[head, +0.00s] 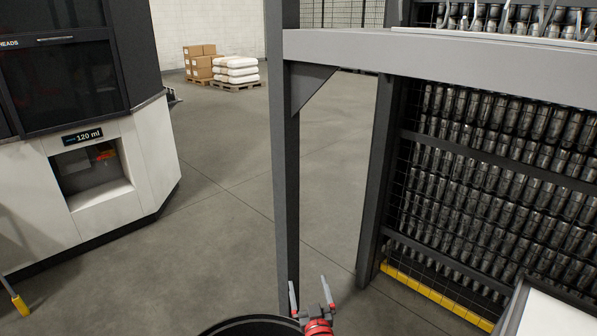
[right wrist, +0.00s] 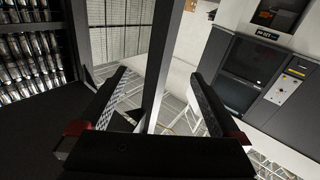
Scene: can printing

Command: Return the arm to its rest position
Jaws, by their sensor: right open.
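My right gripper (head: 311,294) shows at the bottom of the head view, with its two fingers spread apart and nothing between them. In the right wrist view its fingers (right wrist: 160,95) are also wide apart and empty. A grey metal post (head: 286,180) stands close behind the gripper in the head view. I cannot tell whether the gripper touches it. My left gripper is not in view.
A white and black machine (head: 150,150) marked 120 ml stands at the left. A rack of dark cans (head: 500,160) behind wire mesh fills the right, with a yellow strip (head: 435,297) at its foot. Boxes and sacks (head: 235,68) lie far back. Open floor lies between.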

